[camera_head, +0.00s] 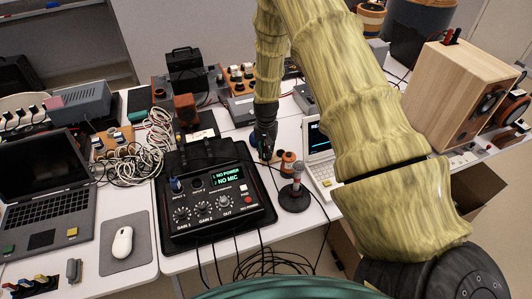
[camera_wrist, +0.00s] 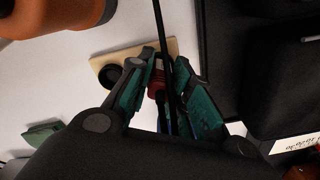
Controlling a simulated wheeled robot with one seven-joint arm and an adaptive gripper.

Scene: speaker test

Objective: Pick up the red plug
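The red plug (camera_wrist: 157,80) shows in the wrist view between my two green-padded fingers, over a small wooden board (camera_wrist: 170,45) with a round black socket (camera_wrist: 110,74). My gripper (camera_wrist: 165,68) is pointed down around the plug, with a narrow gap between its fingertips. A gap shows beside the plug on the right, where a black cable passes in front of it. In the head view my gripper (camera_head: 265,154) is low over the table, right of the black audio interface (camera_head: 212,195). The plug cannot be made out there.
A small microphone (camera_head: 294,192) on a round base and orange-brown cylinders (camera_head: 288,160) stand right of my gripper. Tangled cables (camera_head: 150,145) lie left. The interface reads "NO POWER" and "NO MIC".

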